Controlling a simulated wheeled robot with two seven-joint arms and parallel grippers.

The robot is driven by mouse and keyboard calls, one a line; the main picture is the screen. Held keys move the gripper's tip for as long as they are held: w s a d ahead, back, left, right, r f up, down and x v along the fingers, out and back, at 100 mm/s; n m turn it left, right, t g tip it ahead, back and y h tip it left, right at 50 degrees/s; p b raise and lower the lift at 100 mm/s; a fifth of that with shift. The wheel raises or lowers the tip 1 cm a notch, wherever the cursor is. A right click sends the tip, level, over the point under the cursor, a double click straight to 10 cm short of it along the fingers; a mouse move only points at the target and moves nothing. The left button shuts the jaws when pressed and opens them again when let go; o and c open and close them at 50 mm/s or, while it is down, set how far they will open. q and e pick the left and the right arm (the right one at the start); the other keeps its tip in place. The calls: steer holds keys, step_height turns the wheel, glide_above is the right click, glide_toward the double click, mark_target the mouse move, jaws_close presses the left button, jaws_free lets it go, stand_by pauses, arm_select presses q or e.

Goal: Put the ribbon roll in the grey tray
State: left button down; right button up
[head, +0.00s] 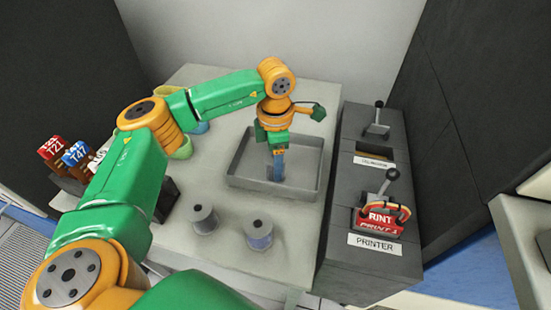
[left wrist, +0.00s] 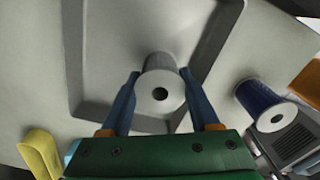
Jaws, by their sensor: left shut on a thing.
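The grey tray (head: 240,176) lies on the pale table, a shallow box with low walls; its floor and walls (left wrist: 75,60) also fill much of the left wrist view. My left gripper (head: 278,172) points down inside the tray's outline. In the left wrist view, its blue fingers (left wrist: 160,98) are shut on a grey ribbon roll (left wrist: 160,64), with a pale round end and a dark centre hole. The roll is over the tray floor; I cannot tell if it touches. My right gripper is not in view.
A dark console (head: 364,215) with levers and a PRINTER label borders the right side. Labelled red and blue stamps (head: 75,155) stand at left.

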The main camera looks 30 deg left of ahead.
arm_select(q)
steer(key=shift+c, duration=0.6)
jaws_free()
step_height(320, 180, up, 12)
steer(key=shift+p, duration=0.35)
steer(key=shift+r, duration=0.1)
